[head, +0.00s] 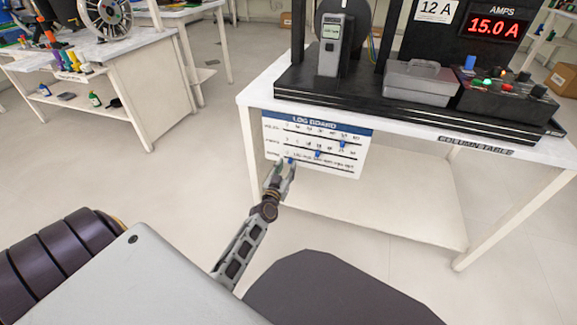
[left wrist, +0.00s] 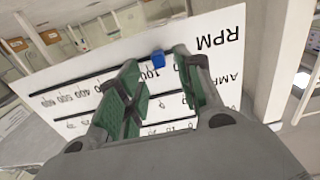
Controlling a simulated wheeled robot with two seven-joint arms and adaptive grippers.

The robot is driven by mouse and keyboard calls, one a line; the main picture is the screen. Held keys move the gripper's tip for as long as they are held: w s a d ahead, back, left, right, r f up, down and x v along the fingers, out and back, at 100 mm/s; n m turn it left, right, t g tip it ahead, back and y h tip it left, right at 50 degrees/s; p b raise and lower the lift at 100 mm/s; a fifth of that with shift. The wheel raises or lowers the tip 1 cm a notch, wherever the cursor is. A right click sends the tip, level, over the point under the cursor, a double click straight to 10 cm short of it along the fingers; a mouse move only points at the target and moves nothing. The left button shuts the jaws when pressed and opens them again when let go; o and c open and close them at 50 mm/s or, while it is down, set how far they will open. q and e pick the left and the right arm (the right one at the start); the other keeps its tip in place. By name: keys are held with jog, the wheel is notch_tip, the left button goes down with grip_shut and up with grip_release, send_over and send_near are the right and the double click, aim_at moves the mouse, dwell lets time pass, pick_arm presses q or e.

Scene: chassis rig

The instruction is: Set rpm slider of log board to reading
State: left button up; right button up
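The white log board (head: 352,165) with a blue header hangs on the front of the column table. It has three scale rows with blue sliders. The rpm slider (head: 291,161) is on the bottom row near the left end; in the left wrist view it is a blue knob (left wrist: 158,59) close to the 100 mark. My left gripper (head: 284,168) is at that knob. In the left wrist view its green-padded fingers (left wrist: 156,62) are apart, with the knob between their tips; contact cannot be told. A handheld meter (head: 331,45) has a lit display, too small to read. My right gripper is out of view.
The column table (head: 400,124) carries a black rig base, a grey lidded box (head: 421,82), a control box with knobs (head: 505,95) and a red display (head: 494,26) showing 15.0 A. Another workbench (head: 95,50) stands at left. Open floor lies between them.

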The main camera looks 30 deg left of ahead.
aim_at(290, 161)
pick_arm(q)
jog(key=shift+b+x, duration=0.4)
jog(key=shift+x, duration=1.1)
jog(key=shift+c, duration=0.2)
grip_shut()
